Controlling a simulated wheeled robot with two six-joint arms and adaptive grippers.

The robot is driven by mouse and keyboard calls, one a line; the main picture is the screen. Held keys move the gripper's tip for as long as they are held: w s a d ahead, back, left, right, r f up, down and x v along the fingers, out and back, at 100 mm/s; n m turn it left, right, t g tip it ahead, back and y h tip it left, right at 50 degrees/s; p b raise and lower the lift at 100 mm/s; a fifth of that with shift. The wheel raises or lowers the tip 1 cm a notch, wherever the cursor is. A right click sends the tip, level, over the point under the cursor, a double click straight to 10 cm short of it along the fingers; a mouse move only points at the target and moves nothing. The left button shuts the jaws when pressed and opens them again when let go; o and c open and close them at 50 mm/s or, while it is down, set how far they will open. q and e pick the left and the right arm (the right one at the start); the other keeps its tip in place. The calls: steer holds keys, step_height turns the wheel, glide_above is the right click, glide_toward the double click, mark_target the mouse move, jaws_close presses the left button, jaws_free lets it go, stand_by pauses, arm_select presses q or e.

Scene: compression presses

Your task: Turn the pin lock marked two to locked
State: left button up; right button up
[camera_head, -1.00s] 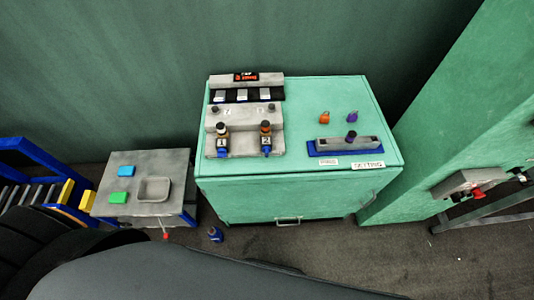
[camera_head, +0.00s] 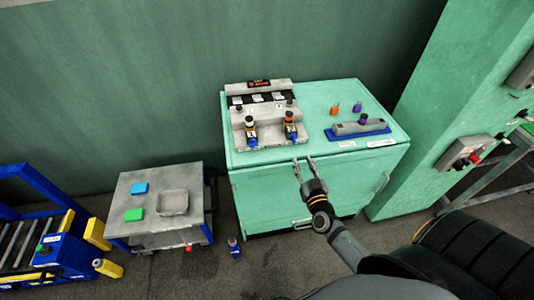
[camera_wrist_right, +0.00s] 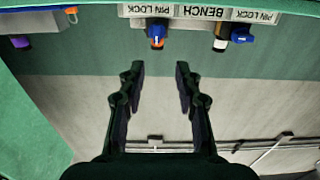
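The pin lock marked two (camera_head: 290,130) is the right one of two on the grey bench block, with an orange-and-dark top and a blue part bearing a pale mark. In the right wrist view it is the orange and blue piece (camera_wrist_right: 156,38), ahead of the fingers. The other pin lock (camera_head: 250,132) stands left of it, and in the wrist view shows with a blue part (camera_wrist_right: 242,34) at its side. My right gripper (camera_head: 303,162) is open and empty at the cabinet's front edge, apart from both locks; its fingers (camera_wrist_right: 160,68) show spread. My left gripper is not in view.
The green cabinet (camera_head: 290,185) carries the bench block. A grey block on a blue base (camera_head: 358,129) and small orange and purple pieces stand to the right. A grey table (camera_head: 150,215) with a tray is at left. A bottle (camera_head: 233,247) stands on the floor.

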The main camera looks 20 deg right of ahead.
mark_target(295, 140)
steer(key=x, duration=0.7)
steer(key=b+x, duration=0.1)
steer(key=x, duration=0.2)
steer(key=shift+w+d+f, duration=0.1)
steer(key=shift+d+f, duration=0.15)
steer(key=shift+d, duration=0.05)
steer(key=shift+w, duration=0.25)
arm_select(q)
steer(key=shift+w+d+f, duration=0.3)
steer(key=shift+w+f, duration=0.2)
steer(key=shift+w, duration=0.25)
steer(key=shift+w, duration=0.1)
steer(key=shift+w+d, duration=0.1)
arm_select(e)
jaws_close()
